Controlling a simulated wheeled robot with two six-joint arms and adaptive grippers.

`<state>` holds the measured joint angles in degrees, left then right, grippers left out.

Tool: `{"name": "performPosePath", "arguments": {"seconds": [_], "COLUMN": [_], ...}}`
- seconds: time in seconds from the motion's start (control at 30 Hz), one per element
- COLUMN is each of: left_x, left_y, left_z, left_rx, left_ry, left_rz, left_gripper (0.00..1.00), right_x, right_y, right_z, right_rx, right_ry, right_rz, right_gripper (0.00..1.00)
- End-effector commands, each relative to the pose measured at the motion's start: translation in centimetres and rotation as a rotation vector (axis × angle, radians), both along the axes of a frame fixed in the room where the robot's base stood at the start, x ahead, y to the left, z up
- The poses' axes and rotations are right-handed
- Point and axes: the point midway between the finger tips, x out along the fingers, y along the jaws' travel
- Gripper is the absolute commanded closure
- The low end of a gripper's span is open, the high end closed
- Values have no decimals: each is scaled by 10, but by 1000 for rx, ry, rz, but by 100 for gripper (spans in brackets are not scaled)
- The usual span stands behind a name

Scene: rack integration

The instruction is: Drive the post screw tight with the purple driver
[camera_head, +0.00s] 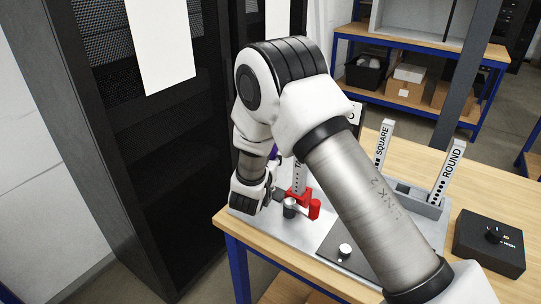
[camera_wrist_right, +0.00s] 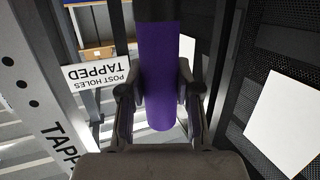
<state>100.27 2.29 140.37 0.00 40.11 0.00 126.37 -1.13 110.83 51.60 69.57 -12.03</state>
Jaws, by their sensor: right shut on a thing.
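The purple driver (camera_wrist_right: 157,65) stands between the two fingers of my right gripper (camera_wrist_right: 160,100) in the right wrist view. The fingers are shut on its purple handle. In the head view my right gripper (camera_head: 276,193) is at the left end of the table, beside the tapped post (camera_head: 300,178), and is partly hidden by my own wrist. Only a sliver of the purple driver (camera_head: 273,152) shows there. The tapped post also shows at the left of the right wrist view (camera_wrist_right: 35,80). I cannot make out the post screw or the driver's tip. My left gripper is not in view.
A red clamp (camera_head: 313,209) sits close to my right gripper. The square post (camera_head: 384,143) and round post (camera_head: 447,172) stand in a grey holder (camera_head: 425,206). A black knob box (camera_head: 489,243) is at the right. A dark rack (camera_head: 150,150) stands close on the left.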

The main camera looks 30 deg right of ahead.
Motion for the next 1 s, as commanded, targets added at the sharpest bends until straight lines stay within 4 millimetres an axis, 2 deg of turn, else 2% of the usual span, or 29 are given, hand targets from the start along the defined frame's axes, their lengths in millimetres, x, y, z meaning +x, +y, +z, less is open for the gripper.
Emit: {"name": "performPosePath", "arguments": {"seconds": [0.47,1.0], "left_x": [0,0], "left_y": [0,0], "left_z": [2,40], "left_rx": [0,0], "left_ry": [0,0], "left_rz": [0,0], "left_gripper": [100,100], "right_x": [-1,0], "right_y": [0,0], "right_z": [-2,50], "right_rx": [3,1], "right_ry": [8,2], "right_rz": [0,0], "right_gripper": [100,100]}}
